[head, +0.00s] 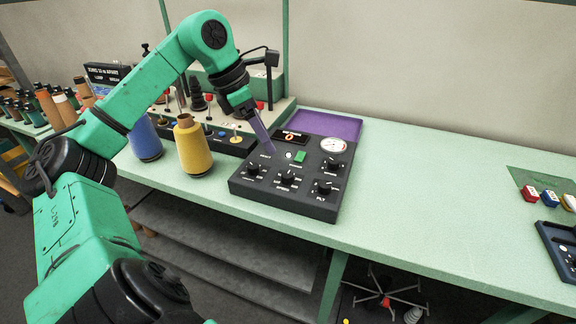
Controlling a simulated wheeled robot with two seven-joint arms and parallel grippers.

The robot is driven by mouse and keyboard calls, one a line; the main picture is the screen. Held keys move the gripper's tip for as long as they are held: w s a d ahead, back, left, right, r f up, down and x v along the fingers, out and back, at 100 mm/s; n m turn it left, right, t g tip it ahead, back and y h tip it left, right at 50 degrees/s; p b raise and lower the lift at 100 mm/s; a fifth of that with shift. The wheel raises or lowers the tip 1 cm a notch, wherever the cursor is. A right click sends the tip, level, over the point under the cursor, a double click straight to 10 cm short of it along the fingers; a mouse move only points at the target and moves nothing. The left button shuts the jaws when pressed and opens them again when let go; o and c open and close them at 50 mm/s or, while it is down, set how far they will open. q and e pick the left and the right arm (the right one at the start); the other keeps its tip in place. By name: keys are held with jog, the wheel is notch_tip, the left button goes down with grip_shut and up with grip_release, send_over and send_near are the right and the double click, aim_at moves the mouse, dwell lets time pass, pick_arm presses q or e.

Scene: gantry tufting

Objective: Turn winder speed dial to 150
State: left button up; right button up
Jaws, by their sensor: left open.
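The dark control box (268,196) stands on the pale green bench. Its front row has three black knobs: a left dial (252,168), a middle dial (287,178) and a right dial (324,187). Another black knob (332,163) sits behind the right one. The labels are too small to read surely, so I cannot tell which is the winder speed dial. A small display (291,136) shows what looks like a red 0. My left gripper (270,148) is open, pointing down over the box's back left part, apart from the dials. My right gripper is out of view.
A white gauge (333,145) and a green button (299,156) are on the box. A purple tray (335,122) lies behind it. A yellow cone (194,146) and a blue cone (146,139) stand left.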

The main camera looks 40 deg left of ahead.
pick_arm(q)
send_near(287, 174)
jog(key=f, duration=0.1)
jog(key=p+x, duration=0.1)
jog(key=x, duration=0.6)
jog(key=shift+w+d+p, duration=0.2)
jog(key=shift+p, duration=0.1)
jog(key=shift+f, duration=0.25)
grip_shut()
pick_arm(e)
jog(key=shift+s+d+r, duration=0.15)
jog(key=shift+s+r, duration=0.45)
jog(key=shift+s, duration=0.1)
